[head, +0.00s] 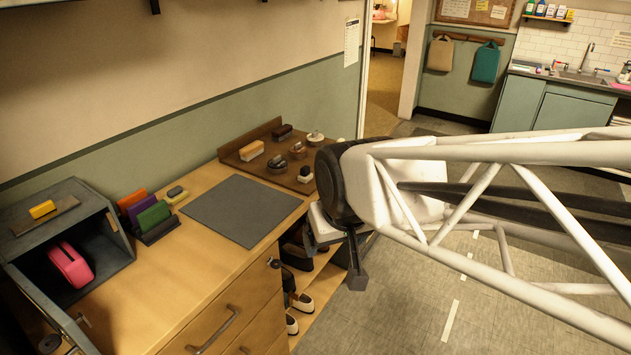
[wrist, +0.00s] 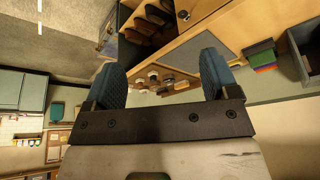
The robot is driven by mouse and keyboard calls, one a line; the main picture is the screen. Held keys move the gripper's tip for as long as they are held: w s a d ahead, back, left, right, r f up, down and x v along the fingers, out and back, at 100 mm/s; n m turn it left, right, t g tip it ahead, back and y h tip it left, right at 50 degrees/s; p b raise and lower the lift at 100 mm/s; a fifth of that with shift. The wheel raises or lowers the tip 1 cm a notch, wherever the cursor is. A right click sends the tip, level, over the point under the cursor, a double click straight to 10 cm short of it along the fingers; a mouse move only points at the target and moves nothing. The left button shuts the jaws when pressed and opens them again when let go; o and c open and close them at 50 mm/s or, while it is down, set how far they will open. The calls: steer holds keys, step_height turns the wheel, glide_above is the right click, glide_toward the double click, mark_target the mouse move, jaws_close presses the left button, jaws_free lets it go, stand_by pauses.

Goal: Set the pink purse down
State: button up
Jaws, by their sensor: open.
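The pink purse (head: 70,264) sits inside a dark grey open-fronted box (head: 117,252) at the left end of the wooden counter. It looks tilted, and its lower part is in shadow. My gripper (head: 318,258) is in front of the counter's right part, well apart from the purse. In the wrist view my gripper (wrist: 163,78) has its two blue-grey fingers spread wide, with nothing held between them. A dark grey mat (head: 243,210) lies flat and bare on the counter. The purse does not show in the wrist view.
A rack of purple, orange and green wallets (head: 152,217) stands between box and mat. A brown board (head: 268,171) with several brushes lies behind my arm. A yellow block (head: 42,209) rests atop the box. Shoes (head: 303,301) stand on shelves below the counter.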

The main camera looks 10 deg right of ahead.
steer(key=s+d+m+g, duration=0.1)
steer(key=s+d, duration=0.4)
steer(key=s, duration=0.3)
steer(key=shift+r+m+g+h, duration=0.2)
steer(key=shift+m+g+h, duration=0.1)
steer(key=shift+g+h, duration=0.1)
steer(key=shift+d, duration=0.1)
stand_by(0.7)
